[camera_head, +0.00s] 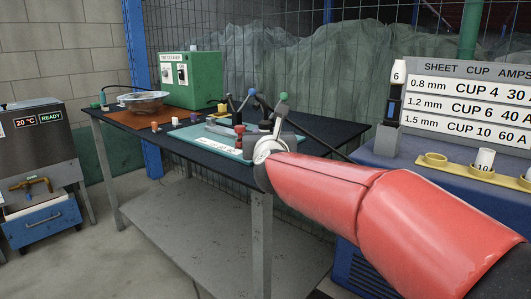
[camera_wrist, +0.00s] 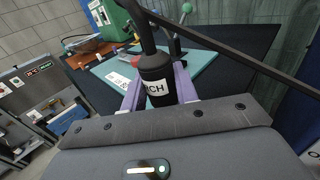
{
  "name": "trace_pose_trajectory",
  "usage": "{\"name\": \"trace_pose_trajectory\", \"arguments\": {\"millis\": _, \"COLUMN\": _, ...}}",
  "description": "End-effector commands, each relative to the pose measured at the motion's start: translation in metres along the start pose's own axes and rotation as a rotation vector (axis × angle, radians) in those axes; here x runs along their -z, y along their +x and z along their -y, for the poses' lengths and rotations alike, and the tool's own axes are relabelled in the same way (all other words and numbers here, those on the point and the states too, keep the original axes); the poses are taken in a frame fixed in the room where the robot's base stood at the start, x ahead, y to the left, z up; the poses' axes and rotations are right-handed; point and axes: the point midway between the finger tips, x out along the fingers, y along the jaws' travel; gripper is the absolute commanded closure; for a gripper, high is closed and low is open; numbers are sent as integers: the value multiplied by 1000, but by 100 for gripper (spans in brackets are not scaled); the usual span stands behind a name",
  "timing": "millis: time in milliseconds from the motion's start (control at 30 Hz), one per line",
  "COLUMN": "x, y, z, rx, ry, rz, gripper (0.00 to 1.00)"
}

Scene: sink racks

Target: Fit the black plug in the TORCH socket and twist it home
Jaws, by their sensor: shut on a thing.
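The black plug (camera_wrist: 154,72) is a dark cylinder with a white label, whose visible letters end in "CH". My gripper (camera_wrist: 158,84) is shut on it, with a purple finger on each side. A black cable (camera_wrist: 235,50) runs across the wrist view close to the plug. In the head view my red arm reaches over the bench's near right corner, and its end hides most of the gripper and plug. I cannot make out the TORCH socket in either view, nor whether the plug touches anything in front of it.
The dark bench (camera_head: 108,128) carries a teal mat (camera_head: 205,146), an orange-brown mat (camera_head: 126,117), a glass bowl (camera_head: 142,102) and a green box (camera_head: 192,80). Ball-ended levers (camera_head: 283,97) stand near my wrist. A blue cabinet (camera_head: 385,160) with cups stands right. A wire-mesh partition is behind.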

Motion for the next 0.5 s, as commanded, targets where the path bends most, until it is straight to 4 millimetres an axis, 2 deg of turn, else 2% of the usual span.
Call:
{"name": "trace_pose_trajectory", "arguments": {"millis": 300, "x": 41, "y": 0, "z": 0, "rx": -1, "ry": 0, "rz": 0, "gripper": 95}}
{"name": "trace_pose_trajectory", "arguments": {"millis": 500, "x": 43, "y": 0, "z": 0, "rx": -2, "ry": 0, "rz": 2, "gripper": 95}}
